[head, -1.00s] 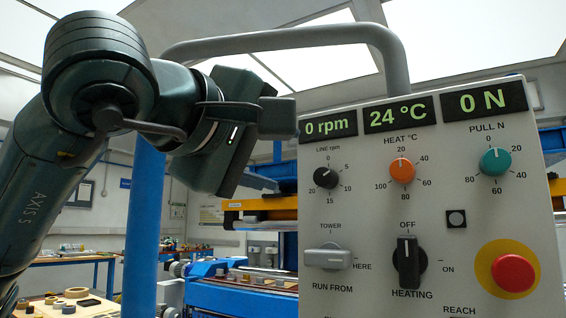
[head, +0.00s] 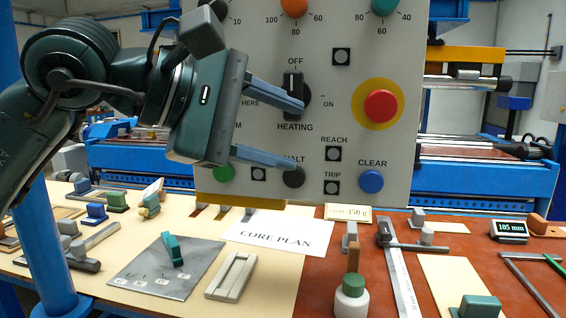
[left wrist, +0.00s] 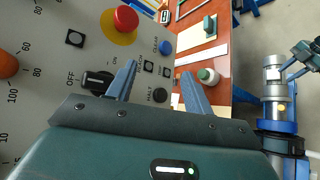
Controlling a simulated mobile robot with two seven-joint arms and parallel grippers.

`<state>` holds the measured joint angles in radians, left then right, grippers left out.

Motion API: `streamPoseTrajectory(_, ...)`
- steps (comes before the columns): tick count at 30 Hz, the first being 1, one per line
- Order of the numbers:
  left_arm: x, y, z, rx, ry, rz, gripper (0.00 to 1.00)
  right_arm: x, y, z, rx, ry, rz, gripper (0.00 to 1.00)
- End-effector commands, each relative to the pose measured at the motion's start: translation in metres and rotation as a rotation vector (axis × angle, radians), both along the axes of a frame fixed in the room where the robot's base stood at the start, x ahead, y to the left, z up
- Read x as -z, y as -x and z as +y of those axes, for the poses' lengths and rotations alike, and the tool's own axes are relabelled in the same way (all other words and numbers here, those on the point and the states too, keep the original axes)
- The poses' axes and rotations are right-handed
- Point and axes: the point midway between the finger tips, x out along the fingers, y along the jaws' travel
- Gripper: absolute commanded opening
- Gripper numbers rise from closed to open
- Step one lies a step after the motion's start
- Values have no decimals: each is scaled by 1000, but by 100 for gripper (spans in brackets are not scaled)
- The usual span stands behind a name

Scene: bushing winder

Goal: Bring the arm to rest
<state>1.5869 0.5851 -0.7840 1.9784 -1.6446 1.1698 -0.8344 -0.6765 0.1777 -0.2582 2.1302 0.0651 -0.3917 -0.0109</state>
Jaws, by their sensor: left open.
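My left gripper (head: 300,135) is in front of the control panel (head: 228,110), its two blue-grey fingers spread wide with nothing between them. In the head view the upper fingertip overlaps the black HEATING knob (head: 292,86), and the lower one overlaps the black HALT button (head: 293,177). I cannot tell whether either finger touches the panel. The left wrist view also shows the open gripper (left wrist: 160,75), with the HEATING knob (left wrist: 96,82) by one finger and the HALT button (left wrist: 160,95) between the fingers. The HEATING knob stands upright toward OFF.
A red button (head: 381,106) on a yellow disc and a blue CLEAR button (head: 371,181) are right of the gripper. A blue post (head: 47,240) stands at left. Below, the bench holds a CORE PLAN card (head: 275,235), a steel plate (head: 140,270) and a green-capped bottle (head: 351,298).

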Motion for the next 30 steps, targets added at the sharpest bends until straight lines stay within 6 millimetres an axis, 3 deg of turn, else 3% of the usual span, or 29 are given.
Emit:
streamPoseTrajectory(1,18,4,-13,69,88,146,52,-3,0,-1,1,3,1,36)
streamPoseTrajectory(6,49,23,-37,238,418,624,52,-5,1,-3,4,12,9,36)
streamPoseTrajectory(11,64,23,-35,323,766,1094,52,-5,2,-4,9,18,21,36)
streamPoseTrajectory(16,91,-2,-12,333,1172,1597,52,-11,1,-5,13,22,24,36)
streamPoseTrajectory(19,121,-23,8,300,1433,1881,52,-13,1,-6,13,27,25,36)
streamPoseTrajectory(23,184,-46,40,211,1800,2226,52,-13,2,-8,14,38,35,36)
streamPoseTrajectory(25,228,-51,57,139,2017,2392,52,-13,3,-9,15,43,39,36)
streamPoseTrajectory(26,248,-51,65,-97,-1981,-2304,52,-13,3,-9,15,44,41,36)
streamPoseTrajectory(30,349,-30,95,74,-1760,-1837,52,-17,3,-10,17,50,43,36)
